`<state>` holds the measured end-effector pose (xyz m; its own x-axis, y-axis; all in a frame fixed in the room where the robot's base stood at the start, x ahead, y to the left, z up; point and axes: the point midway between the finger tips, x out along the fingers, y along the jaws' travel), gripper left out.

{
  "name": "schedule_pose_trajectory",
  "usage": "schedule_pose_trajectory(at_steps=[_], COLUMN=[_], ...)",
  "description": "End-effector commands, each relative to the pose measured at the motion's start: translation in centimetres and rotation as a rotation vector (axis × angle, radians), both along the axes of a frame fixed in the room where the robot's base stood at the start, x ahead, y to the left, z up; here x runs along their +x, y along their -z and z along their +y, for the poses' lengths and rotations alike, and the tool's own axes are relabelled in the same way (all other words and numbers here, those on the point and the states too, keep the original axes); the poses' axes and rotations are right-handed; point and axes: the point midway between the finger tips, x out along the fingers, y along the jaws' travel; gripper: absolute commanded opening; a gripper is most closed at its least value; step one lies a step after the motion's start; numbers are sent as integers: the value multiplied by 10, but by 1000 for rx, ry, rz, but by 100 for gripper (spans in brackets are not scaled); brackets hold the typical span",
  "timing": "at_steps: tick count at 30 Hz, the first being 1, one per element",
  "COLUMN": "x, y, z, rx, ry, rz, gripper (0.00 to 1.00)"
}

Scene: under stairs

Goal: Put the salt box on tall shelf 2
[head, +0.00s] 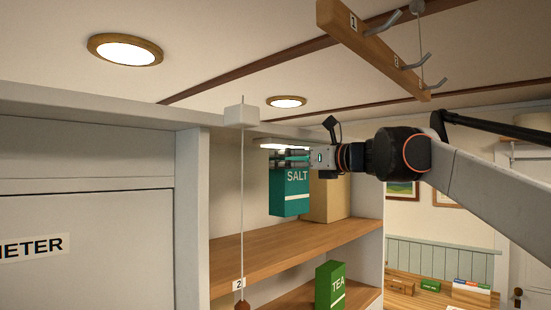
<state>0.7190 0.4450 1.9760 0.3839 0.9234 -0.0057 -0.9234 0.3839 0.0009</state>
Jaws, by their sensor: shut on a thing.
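The salt box (289,196) is teal with white lettering and hangs upright from my gripper (294,158) in the head view. My gripper is shut on the upper part of the box, with my arm reaching in from the right. The box is in front of the open shelving, and its bottom appears above the wooden upper shelf board (265,250). I cannot tell how deep over the board it is.
A tan box (330,200) stands on the upper board behind and right of the salt box. A green tea box (330,286) stands on the lower board. The pull cord (242,190) hangs at left. A hook rail (375,45) is overhead. The upper board's left part is clear.

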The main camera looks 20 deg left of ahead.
Motion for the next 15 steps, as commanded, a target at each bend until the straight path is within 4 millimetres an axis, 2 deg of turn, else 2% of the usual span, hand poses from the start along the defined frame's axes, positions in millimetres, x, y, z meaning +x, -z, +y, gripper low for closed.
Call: schedule_pose_trajectory(at_steps=[8, 15], x=[0, -1], y=[12, 36], z=[0, 0], rx=[1, 1], ry=[0, 0], rz=[0, 0], gripper=[23, 23])
